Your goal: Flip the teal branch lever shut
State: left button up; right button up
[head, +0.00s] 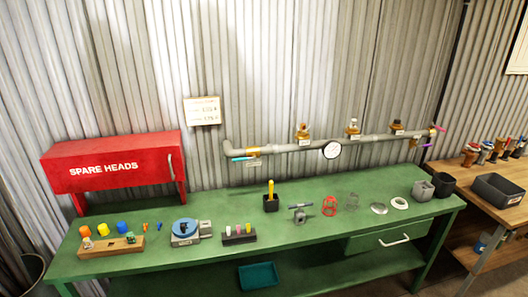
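A short teal lever (240,159) shows at the left end of the grey pipe (285,149), by a brass-coloured fitting (252,152) near the pipe's elbow. The lever looks roughly level, lying along the pipe and pointing left. It is small in the head view, so its exact angle is hard to tell. A small white label (254,163) sits just below and right of it. Neither of my grippers is in view, and nothing touches the lever.
A green workbench (330,225) stands below the pipe. A red SPARE HEADS cabinet (115,165) stands at its left. A gauge (331,150), a purple lever (427,146) and a pink lever (440,128) are farther right. A yellow-handled tool (270,188) stands upright in a black holder.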

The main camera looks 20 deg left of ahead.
aim_at(254, 157)
jog(key=i+l+u, duration=0.15)
jog(key=i+u, duration=0.25)
jog(key=i+l+u, duration=0.4)
jog(key=i, duration=0.15)
jog(key=i+l+u, duration=0.75)
jog(key=l, duration=0.25)
